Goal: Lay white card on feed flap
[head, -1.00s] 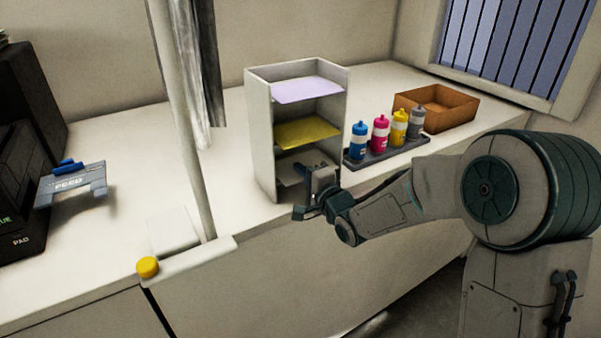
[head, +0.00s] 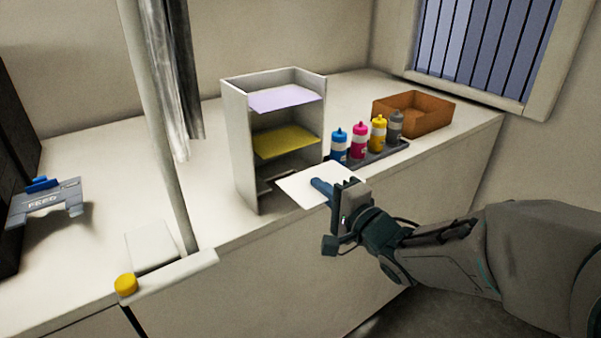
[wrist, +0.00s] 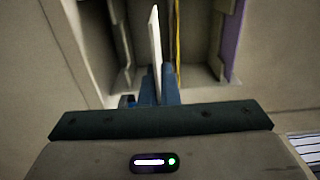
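The white card (head: 308,185) is held flat by its near edge in my gripper (head: 322,188), just outside the front of the shelf unit (head: 239,150). In the wrist view the card (wrist: 155,50) shows edge-on between the blue fingertips (wrist: 158,88), which are shut on it. The feed flap (head: 45,201) is a grey plate marked FEED with a blue clip on top, at the far left of the counter, well away from my gripper. The flap is not seen in the wrist view.
The shelf unit holds a lilac card (head: 284,98) on top and a yellow card (head: 284,141) below. Coloured bottles on a tray (head: 385,152) and a brown box (head: 414,110) stand to the right. A pale upright post (head: 165,140) and a yellow knob (head: 126,285) stand between shelf and flap.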

